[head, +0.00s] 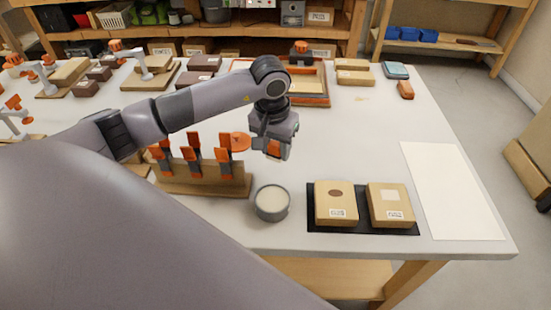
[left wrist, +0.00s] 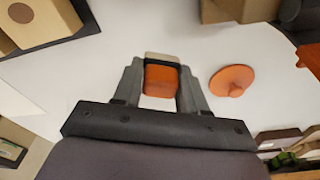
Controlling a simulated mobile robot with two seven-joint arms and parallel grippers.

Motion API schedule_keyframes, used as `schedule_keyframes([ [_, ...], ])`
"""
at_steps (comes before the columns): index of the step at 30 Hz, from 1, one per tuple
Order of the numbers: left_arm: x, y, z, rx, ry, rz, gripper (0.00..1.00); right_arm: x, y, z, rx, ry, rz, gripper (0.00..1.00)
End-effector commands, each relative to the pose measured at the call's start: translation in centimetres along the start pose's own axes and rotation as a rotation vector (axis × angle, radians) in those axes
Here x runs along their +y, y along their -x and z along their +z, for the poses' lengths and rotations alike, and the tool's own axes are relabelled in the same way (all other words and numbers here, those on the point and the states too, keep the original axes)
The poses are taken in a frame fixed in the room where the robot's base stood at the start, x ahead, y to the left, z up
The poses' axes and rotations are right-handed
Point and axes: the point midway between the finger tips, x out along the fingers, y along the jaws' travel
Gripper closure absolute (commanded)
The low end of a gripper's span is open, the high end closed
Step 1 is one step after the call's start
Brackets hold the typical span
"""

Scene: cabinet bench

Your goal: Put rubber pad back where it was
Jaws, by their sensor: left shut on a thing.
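My left gripper (head: 272,148) points down above the middle of the bench. It is shut on a small orange block with a beige end; the block (left wrist: 160,80) shows between the fingers in the left wrist view. I cannot tell for sure that this block is the rubber pad. An orange round disc (head: 240,141) is to the left of the gripper; it also shows in the left wrist view (left wrist: 232,80), apart from the fingers. My right gripper is not in view.
A wooden rack (head: 205,184) with orange-handled tools and a round grey tin (head: 272,203) stand in front. Two cardboard boxes (head: 336,203) (head: 390,204) lie on a black mat (head: 360,228). A white sheet (head: 452,190) lies right. Another orange block (head: 405,89) sits at the back right.

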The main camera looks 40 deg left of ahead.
Motion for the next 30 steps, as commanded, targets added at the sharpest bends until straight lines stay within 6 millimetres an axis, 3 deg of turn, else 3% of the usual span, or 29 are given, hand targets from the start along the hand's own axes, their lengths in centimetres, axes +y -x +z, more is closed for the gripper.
schedule_keyframes([
  [10, 0.0, -4.0, 0.6, -0.002, 0.001, 0.0, 0.83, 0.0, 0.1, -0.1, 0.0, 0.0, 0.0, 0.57],
  [22, 0.0, -4.8, 0.6, 0.001, 0.0, -0.001, 0.83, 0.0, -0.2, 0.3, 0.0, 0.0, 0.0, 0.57],
  [23, 0.0, -4.7, 0.6, 0.001, 0.0, -0.001, 0.55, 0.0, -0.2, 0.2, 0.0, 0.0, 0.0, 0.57],
  [25, 0.0, -4.6, 0.6, 0.001, 0.0, -0.001, 0.33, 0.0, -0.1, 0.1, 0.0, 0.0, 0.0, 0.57],
  [30, 0.0, -4.6, 0.6, 0.0, 0.001, -0.001, 0.33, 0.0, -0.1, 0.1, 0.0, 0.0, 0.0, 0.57],
])
